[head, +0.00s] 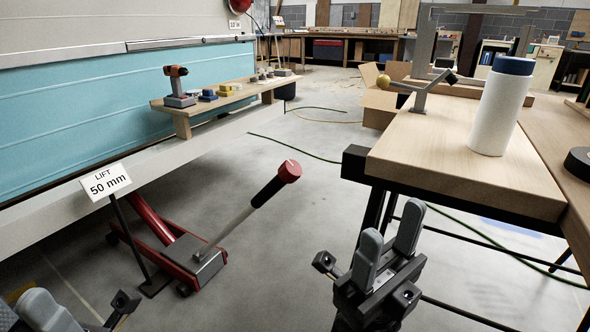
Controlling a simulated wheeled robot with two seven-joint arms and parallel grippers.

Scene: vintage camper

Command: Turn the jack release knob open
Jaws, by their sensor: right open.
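A red floor jack (172,252) stands on the floor at lower left, partly under the camper's edge. Its handle slants up to the right and has a black grip (268,192). A red knob (289,171) caps the upper end of the handle; its turn position cannot be read. My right gripper (391,222) is at lower centre-right, fingers pointing up, open and empty. It is to the right of and below the knob in the picture, well apart from it. My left gripper (28,308) is cut off at the bottom left corner, left of the jack; its opening cannot be judged.
A "LIFT 50 mm" sign (104,181) stands on a post beside the jack. A workbench (440,152) with a paper roll (500,108) is at right, close behind my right gripper. A wooden shelf (222,98) holds a drill (177,88). Floor between jack and bench is clear.

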